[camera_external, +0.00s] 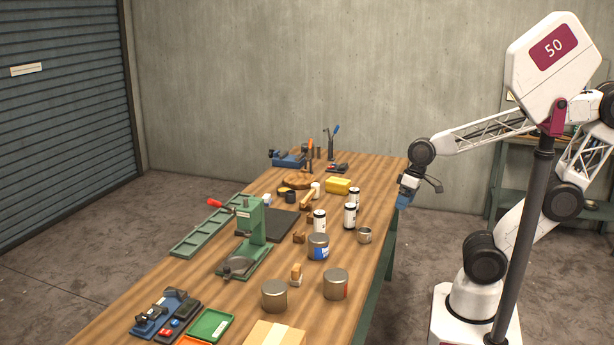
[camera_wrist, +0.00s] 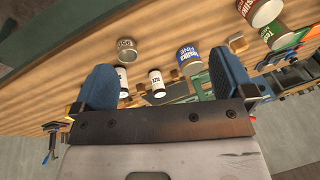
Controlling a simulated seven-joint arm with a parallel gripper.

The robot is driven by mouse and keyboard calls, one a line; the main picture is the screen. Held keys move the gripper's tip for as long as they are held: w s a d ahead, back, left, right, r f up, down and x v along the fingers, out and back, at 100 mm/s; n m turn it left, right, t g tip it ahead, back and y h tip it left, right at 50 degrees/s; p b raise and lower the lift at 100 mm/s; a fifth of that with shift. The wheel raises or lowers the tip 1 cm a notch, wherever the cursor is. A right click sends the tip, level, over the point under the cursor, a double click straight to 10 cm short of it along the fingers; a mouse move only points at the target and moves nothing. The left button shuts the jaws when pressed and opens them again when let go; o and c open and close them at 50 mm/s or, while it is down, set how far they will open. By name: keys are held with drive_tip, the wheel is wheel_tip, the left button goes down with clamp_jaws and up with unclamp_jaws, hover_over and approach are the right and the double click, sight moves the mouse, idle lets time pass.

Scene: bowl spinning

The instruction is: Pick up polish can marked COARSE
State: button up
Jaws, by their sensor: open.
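My gripper (camera_external: 405,196) hangs beside the right edge of the table, its blue fingers pointing down. In the wrist view my gripper (camera_wrist: 163,72) is open and empty between its two blue fingers. A can with a red label (camera_wrist: 260,12) is at the top right of the wrist view, partly cut off; I cannot read COARSE on it. A green-labelled can (camera_wrist: 277,38) is beside it. A blue-labelled can (camera_wrist: 188,58), seeming to read FINE, is nearer my gripper. In the external view stand the blue can (camera_external: 318,248) and two metal cans (camera_external: 335,285) (camera_external: 274,295), labels mostly hidden.
A small open tin (camera_external: 365,236) stands near the table's right edge. White bottles (camera_external: 351,216) stand behind the blue can. A green press (camera_external: 250,235) and a yellow box (camera_external: 338,186) are on the table (camera_external: 340,318).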

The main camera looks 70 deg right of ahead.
drive_tip(key=w+a+f+m+t+y, duration=0.1)
drive_tip(key=w+a+f+m+y, duration=0.15)
drive_tip(key=a+m+y, duration=0.35)
drive_tip(key=w+a+f+m+y, duration=0.1)
drive_tip(key=w+a+f+m, duration=0.2)
drive_tip(key=a, duration=0.6)
drive_tip(key=m+t+y, duration=0.2)
drive_tip(key=m+t, duration=0.3)
drive_tip(key=m, duration=1)
approach(342, 273)
drive_tip(key=shift+x, duration=2.1)
drive_tip(key=shift+w+r+h, duration=0.1)
drive_tip(key=shift+r+h, duration=0.05)
drive_tip(key=shift+h, duration=0.15)
drive_tip(key=shift+w+a, duration=0.1)
drive_tip(key=shift+x, duration=1.2)
drive_tip(key=shift+a, duration=0.1)
drive_tip(key=shift+x, duration=2.55)
